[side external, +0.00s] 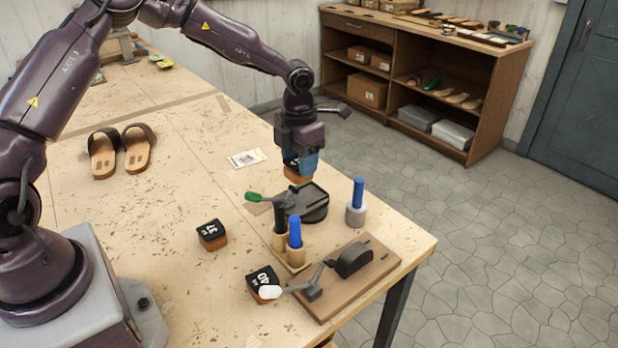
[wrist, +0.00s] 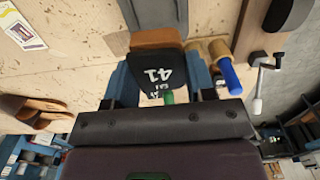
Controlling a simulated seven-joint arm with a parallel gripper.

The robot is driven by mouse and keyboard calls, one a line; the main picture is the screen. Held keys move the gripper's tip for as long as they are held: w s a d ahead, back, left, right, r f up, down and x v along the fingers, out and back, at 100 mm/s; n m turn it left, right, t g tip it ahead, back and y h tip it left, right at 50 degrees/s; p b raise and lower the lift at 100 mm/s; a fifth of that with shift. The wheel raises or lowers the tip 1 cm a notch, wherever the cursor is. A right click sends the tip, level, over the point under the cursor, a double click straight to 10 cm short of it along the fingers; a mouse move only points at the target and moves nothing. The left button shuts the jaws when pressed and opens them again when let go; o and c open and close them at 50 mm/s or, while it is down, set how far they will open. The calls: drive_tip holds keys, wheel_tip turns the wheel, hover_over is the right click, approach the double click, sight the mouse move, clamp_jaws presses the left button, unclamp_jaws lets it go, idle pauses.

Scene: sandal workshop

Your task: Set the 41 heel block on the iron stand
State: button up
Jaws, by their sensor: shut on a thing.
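The 41 heel block (wrist: 157,70) has a black top with a white 41 and a brown leather-coloured side. It is between the fingers of my gripper (wrist: 160,85), which is shut on it. In the side view my gripper (side external: 301,163) points down, and the orange-brown lower part of the block (side external: 296,175) shows beneath the blue fingers. The dark iron stand (side external: 312,207) is just below and nearer the camera. The block is at its far side; I cannot tell whether they touch. The stand also shows at the top of the wrist view (wrist: 152,14).
A 40 block (side external: 262,282) and another numbered block (side external: 211,234) lie on the table. Blue-handled tools (side external: 295,232) (side external: 358,192) stand close to the iron stand. A wooden board (side external: 375,276) with a black crank device is at the front right. Sandals (side external: 121,150) lie left.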

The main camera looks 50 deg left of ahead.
drive_tip(key=w+f, duration=0.2)
drive_tip(key=f, duration=0.1)
drive_tip(key=shift+w+a, duration=0.1)
drive_tip(key=shift+w, duration=0.15)
drive_tip(key=shift+w+f, duration=0.1)
drive_tip(key=shift+f, duration=1.5)
drive_tip(key=shift+f, duration=0.1)
drive_tip(key=o, duration=1)
drive_tip(key=shift+f, duration=0.1)
drive_tip(key=shift+c, duration=0.2)
wheel_tip(320, 180, up, 13)
drive_tip(key=shift+f, duration=0.2)
